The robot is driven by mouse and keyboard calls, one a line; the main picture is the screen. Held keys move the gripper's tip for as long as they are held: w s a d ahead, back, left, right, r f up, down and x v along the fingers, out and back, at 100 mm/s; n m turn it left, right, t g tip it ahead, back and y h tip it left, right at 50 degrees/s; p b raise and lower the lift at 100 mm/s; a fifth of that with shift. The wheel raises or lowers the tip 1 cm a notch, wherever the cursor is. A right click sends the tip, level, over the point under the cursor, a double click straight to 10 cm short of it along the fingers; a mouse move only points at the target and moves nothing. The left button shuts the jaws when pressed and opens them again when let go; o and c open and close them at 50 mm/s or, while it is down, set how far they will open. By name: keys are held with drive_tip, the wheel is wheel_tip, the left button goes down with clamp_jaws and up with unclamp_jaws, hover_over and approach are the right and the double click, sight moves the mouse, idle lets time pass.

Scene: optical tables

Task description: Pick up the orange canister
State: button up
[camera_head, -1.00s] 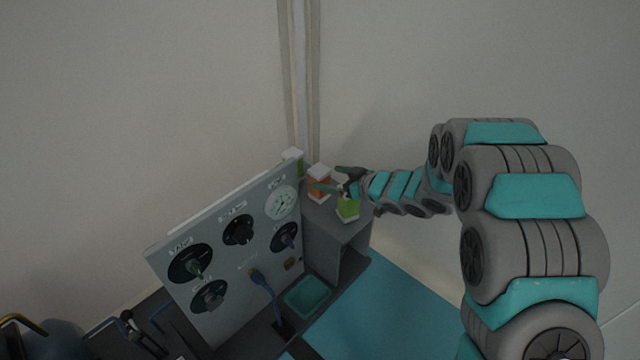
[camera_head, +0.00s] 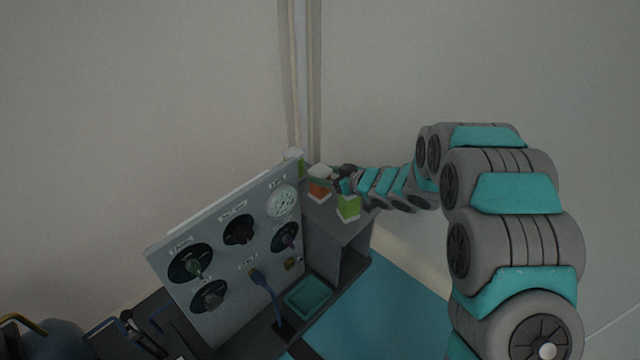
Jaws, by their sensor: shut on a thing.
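The orange canister (camera_head: 319,188) has a white top and stands on the grey shelf (camera_head: 340,232) beside the gauge panel. My gripper (camera_head: 335,181) reaches in from the right and is shut on the orange canister at its upper right side. The fingers are small and dark here, and part of the canister is hidden behind them. Whether the canister is lifted off the shelf cannot be told.
A green canister (camera_head: 348,208) stands close in front of my gripper. Another green canister with a white top (camera_head: 294,160) is behind the panel (camera_head: 222,262). A teal tray (camera_head: 308,296) lies below. The wall is close behind.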

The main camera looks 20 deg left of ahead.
clamp_jaws()
drive_tip(key=shift+r, duration=0.1)
